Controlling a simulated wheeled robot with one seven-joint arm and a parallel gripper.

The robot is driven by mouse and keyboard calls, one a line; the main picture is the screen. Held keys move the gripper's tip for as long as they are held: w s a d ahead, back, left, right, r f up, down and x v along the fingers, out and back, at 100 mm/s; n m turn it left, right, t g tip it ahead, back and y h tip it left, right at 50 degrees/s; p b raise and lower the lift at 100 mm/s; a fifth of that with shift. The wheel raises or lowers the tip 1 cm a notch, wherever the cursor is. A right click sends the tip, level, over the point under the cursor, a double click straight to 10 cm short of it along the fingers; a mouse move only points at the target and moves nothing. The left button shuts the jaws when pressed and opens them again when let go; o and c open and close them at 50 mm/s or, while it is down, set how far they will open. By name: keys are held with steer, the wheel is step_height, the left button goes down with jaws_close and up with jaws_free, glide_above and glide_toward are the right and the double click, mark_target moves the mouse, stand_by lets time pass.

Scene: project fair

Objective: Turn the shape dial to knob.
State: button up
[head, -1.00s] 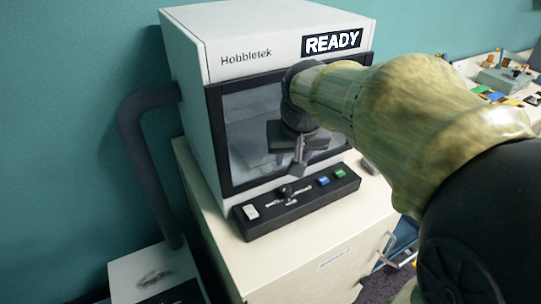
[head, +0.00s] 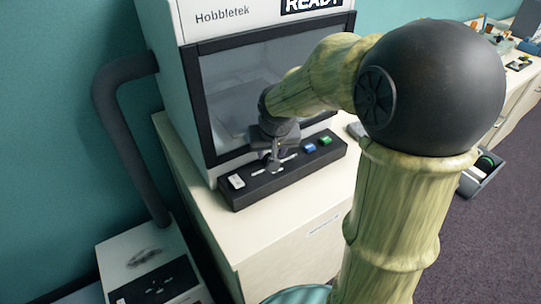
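A white and black Hobbletek machine stands on a cream cabinet, with a black control panel (head: 244,190) along its front foot. The shape dial (head: 275,168) is the small grey knob near the middle of the panel, with pale marks beside it. It is partly hidden by my gripper (head: 274,157), which points down right over it. The fingers are small and dark here, and I cannot tell whether they touch the dial or how far apart they are. The dial's setting is not readable.
The panel also has a white switch (head: 236,181) at left, and a blue button (head: 310,148) and green button (head: 325,141) at right. A grey hose (head: 128,140) runs down the left to a white box (head: 150,258).

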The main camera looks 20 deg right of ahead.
steer(key=shift+x, duration=1.15)
steer(key=shift+c, duration=0.2)
steer(key=c, duration=0.6)
steer(key=shift+c, duration=0.2)
